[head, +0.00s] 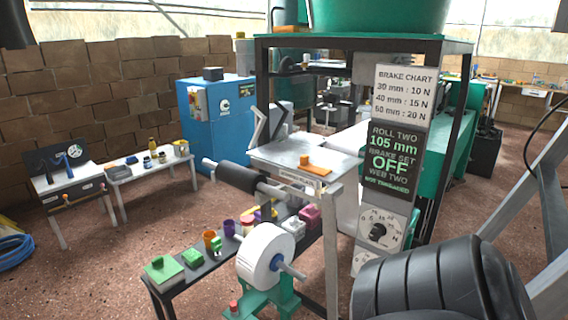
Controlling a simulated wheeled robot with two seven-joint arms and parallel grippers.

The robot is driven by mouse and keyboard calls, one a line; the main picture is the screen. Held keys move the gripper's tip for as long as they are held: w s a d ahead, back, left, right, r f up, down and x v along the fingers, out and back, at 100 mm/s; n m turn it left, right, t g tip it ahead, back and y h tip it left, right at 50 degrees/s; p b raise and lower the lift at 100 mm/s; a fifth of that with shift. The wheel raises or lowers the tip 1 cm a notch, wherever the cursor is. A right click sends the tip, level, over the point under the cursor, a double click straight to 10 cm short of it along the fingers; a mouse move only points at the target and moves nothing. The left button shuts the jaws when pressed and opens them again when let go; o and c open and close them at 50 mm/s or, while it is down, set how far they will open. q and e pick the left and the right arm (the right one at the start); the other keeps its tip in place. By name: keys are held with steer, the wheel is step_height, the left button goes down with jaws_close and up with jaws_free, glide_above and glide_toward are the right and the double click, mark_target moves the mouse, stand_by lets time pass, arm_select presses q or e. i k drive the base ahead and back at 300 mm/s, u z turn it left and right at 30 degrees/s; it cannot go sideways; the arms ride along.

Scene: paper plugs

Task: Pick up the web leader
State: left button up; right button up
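I cannot make out for sure which thing is the web leader. A large white paper roll (262,250) sits on a blue-grey shaft over a green stand (262,300) in the lower middle. Behind it a dark roller (236,177) lies beside a pale machine bed (280,153). Neither gripper shows in the head view. A ribbed black arm part of mine fills the lower right.
A sign panel (396,150) reads "roll two 105 mm, brake set off, web two not threaded", with a dial (379,231) below. A dark bench (208,266) holds green blocks and coloured cups. A blue cabinet (213,120) and small tables stand left.

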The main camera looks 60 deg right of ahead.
mark_target(305, 166)
steer(key=z, duration=0.7)
steer(key=i, duration=0.9)
steer(key=z, duration=0.95)
